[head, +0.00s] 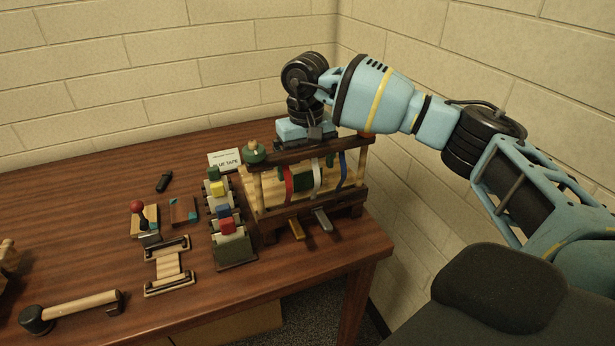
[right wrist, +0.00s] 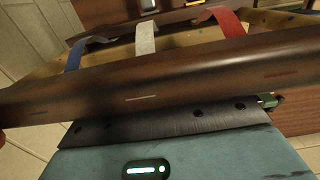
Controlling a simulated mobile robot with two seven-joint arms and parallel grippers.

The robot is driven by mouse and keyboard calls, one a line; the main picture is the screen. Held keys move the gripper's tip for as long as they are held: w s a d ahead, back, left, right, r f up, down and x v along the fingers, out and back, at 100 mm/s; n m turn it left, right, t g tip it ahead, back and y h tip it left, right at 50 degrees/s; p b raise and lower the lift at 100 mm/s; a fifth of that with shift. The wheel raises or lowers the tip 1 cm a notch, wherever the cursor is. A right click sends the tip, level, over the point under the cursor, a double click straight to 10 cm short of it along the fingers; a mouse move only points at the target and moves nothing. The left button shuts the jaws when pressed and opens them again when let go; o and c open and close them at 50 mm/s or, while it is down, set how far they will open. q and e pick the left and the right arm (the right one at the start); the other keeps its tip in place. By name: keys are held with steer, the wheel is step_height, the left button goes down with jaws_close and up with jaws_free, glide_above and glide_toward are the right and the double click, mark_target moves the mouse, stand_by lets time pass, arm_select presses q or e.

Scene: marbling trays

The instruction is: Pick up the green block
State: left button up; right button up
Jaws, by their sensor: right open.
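A small green block (head: 214,173) sits at the far end of a row of coloured blocks on the table, with a yellow block (head: 217,188) just in front of it. My right gripper (head: 312,135) is to the right of the green block, above the back rail of a wooden rack (head: 310,205). Its fingers are mostly hidden by the rail, but it is open. In the right wrist view a dark wooden bar (right wrist: 160,80) crosses the picture, and no green block can be made out. My left gripper is not in view.
The rack carries red (head: 288,183), white (head: 316,175) and blue straps. A blue block (head: 223,211) and a red block (head: 227,226) are nearer in the row. A "BLUE TAPE" card (head: 224,160) stands behind. The back left table is clear.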

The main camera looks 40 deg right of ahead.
mark_target(306, 167)
steer(key=shift+c, duration=0.4)
steer(key=c, duration=1)
steer(key=shift+r, duration=0.1)
step_height(306, 167, up, 18)
steer(key=shift+f+p, duration=0.2)
steer(key=shift+p, duration=0.25)
